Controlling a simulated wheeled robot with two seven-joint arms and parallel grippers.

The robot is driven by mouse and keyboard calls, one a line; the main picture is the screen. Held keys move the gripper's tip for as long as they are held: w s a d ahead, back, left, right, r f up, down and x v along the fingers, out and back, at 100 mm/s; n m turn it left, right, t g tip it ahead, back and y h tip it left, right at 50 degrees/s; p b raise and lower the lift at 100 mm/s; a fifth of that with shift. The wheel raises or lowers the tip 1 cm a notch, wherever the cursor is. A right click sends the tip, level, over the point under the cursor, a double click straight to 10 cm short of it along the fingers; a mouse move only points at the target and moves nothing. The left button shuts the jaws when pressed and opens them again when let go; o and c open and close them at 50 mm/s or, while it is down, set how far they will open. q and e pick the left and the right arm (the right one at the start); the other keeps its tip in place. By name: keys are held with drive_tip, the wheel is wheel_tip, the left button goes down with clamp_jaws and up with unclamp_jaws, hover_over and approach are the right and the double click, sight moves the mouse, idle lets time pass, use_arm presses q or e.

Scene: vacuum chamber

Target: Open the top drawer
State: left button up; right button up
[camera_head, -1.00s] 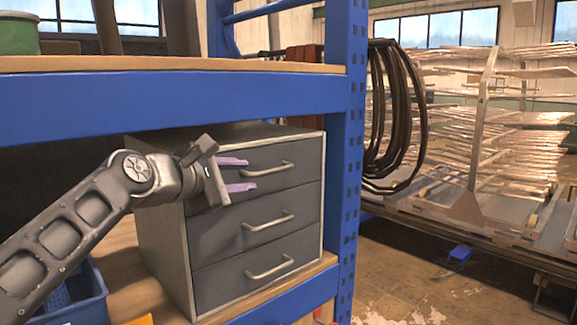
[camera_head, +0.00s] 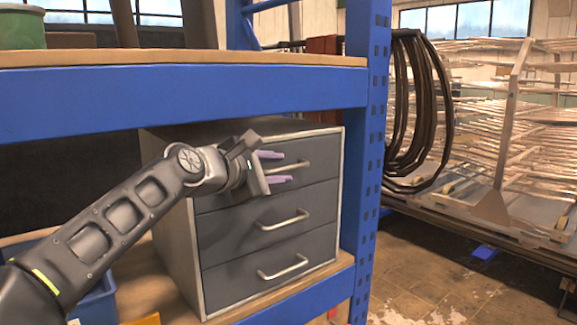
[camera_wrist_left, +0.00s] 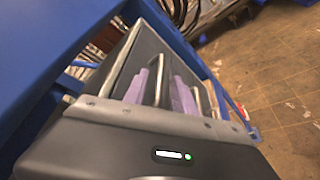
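A grey cabinet (camera_head: 172,219) with three drawers stands on the lower shelf in the head view. The top drawer (camera_head: 325,168) is shut, and its metal bar handle (camera_head: 304,165) is partly hidden by my left gripper (camera_head: 284,167). That gripper is open, with its purple fingers at the handle, one above and one below it. In the left wrist view the gripper (camera_wrist_left: 162,92) has the handle bar (camera_wrist_left: 158,76) between its spread fingers; contact cannot be told. My right gripper is not in view.
The middle drawer (camera_head: 235,229) and bottom drawer (camera_head: 235,279) are shut. A blue shelf beam (camera_head: 170,97) runs above the cabinet, and a blue upright (camera_head: 369,150) stands close on its right. A blue bin (camera_head: 98,303) sits at lower left.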

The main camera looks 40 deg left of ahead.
sight(284, 169)
use_arm(q)
drive_tip(key=x, duration=0.4)
drive_tip(key=shift+w, duration=0.1)
drive_tip(key=shift+c, duration=0.4)
clamp_jaws()
drive_tip(key=shift+f, duration=0.1)
idle(0.8)
